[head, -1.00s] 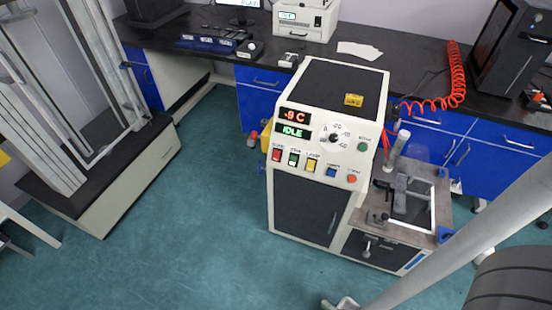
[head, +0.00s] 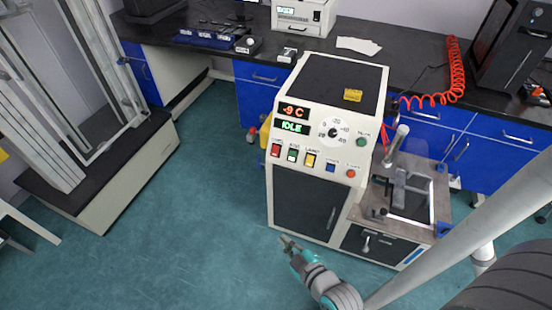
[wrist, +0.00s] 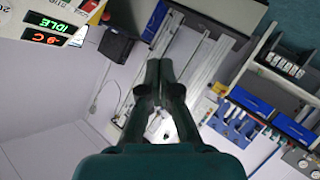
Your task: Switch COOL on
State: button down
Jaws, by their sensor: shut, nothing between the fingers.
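The white rheometer cabinet (head: 325,185) stands in the middle of the head view. Its sloped front panel carries a row of rocker switches. The leftmost is a red switch (head: 276,150), whose label looks like COOL but is small. A green switch (head: 292,155) and a yellow switch (head: 310,160) sit to its right. The displays (head: 293,111) show -9 C and IDLE; they appear upside down in the wrist view (wrist: 45,30). My gripper (head: 285,241) is shut and empty, low in front of the cabinet and apart from it. Its closed fingers show in the wrist view (wrist: 158,68).
A dial (head: 333,132), a blue button (head: 331,168) and an orange button (head: 351,173) share the panel. A yellow block (head: 353,95) lies on top. A metal worktable (head: 420,190) adjoins at right. The floor (head: 190,220) left of the cabinet is clear.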

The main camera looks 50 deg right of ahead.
jog(key=w+d+r+n, duration=0.3)
jog(key=w+d+n, duration=0.2)
jog(key=w+d, duration=1)
jog(key=shift+w+d+r+n+g+h, duration=0.2)
jog(key=shift+d+n+g+h, duration=0.1)
jog(key=shift+d, duration=0.5)
send_near(272, 155)
jog(key=w+a, duration=0.2)
jog(key=w, duration=0.2)
jog(key=d, duration=0.1)
jog(key=w+d+f, duration=0.1)
jog(key=d+f, duration=0.1)
jog(key=shift+w+d+f, duration=0.25)
jog(key=shift+f, duration=0.1)
